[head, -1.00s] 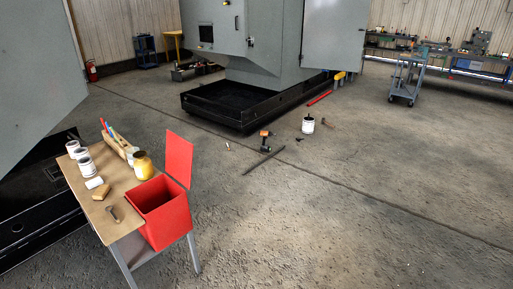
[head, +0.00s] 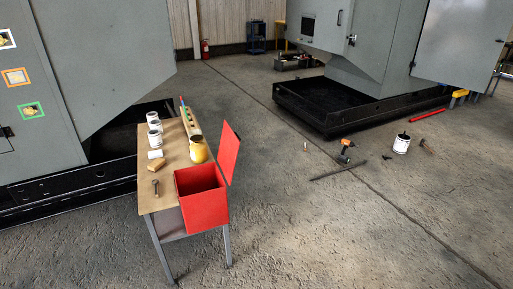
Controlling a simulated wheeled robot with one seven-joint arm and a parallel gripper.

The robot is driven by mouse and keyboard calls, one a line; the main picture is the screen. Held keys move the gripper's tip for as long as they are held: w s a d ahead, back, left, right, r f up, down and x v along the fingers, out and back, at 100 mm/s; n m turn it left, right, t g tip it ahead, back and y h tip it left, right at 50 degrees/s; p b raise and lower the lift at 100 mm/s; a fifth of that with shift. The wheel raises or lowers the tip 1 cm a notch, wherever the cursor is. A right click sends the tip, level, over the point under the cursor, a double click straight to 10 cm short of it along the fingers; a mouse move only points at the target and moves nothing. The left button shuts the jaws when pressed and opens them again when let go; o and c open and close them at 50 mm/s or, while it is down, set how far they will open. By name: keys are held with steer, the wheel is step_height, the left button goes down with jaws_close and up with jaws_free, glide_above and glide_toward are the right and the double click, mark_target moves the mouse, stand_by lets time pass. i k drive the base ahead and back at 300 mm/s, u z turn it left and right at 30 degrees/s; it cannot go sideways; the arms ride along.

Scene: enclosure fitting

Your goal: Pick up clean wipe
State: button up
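A small white piece (head: 155,154), which looks like the clean wipe, lies on the tan top of a small table (head: 176,158) left of centre. It is between the white cans and a tan block (head: 158,166); its exact shape is too small to tell. My gripper is not in view.
The table also holds white cans (head: 155,137), a yellow jar (head: 198,152), a small tool (head: 155,188) and a red open-lidded bin (head: 207,211) at its right edge. Grey machines stand behind. A drill (head: 345,152), bar and can (head: 401,144) lie about; front right floor is clear.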

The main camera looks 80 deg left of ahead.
mark_target(152, 155)
steer(key=i, duration=2.85)
steer(key=u, duration=4)
steer(key=i, duration=1)
